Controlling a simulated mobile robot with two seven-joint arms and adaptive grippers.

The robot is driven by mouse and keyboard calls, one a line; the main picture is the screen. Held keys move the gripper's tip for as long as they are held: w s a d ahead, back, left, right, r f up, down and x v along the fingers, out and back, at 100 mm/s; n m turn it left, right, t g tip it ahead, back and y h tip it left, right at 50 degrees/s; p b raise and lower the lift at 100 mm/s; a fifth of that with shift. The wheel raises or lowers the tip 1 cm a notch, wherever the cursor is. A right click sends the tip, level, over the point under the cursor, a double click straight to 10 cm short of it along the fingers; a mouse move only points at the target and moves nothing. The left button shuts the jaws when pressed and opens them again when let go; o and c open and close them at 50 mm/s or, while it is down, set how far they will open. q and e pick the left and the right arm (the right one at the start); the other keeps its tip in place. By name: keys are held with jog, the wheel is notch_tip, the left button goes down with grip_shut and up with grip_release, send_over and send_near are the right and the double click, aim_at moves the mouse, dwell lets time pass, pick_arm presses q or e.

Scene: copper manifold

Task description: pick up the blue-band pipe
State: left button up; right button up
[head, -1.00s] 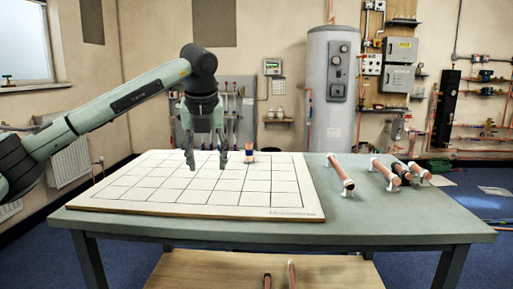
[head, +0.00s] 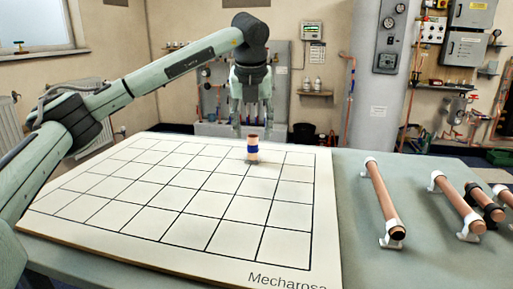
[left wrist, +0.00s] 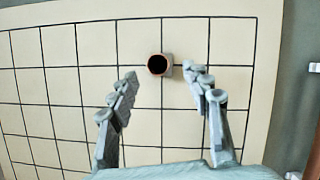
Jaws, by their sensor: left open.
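The blue-band pipe (head: 253,154) is a short copper piece with a blue band, standing upright on the white gridded board (head: 150,215) near its far side. The left wrist view looks down on its dark open top end (left wrist: 157,65). My left gripper (head: 252,125) is open and empty, pointing down over the board close to the pipe. In the left wrist view the fingertips (left wrist: 160,77) lie either side of the pipe's line, with the pipe just beyond them; I cannot tell the exact height gap. My right gripper is not in view.
Longer copper pipes lie on white holders at the right of the grey-green table: one pipe (head: 383,200) beside the board, another (head: 458,205) further right, and more at the picture's edge. The rest of the board is clear.

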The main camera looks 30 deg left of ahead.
aim_at(252, 137)
pick_arm(q)
jog(key=x, duration=0.6)
jog(key=shift+s+f, duration=0.1)
jog(key=shift+s, duration=0.1)
grip_shut()
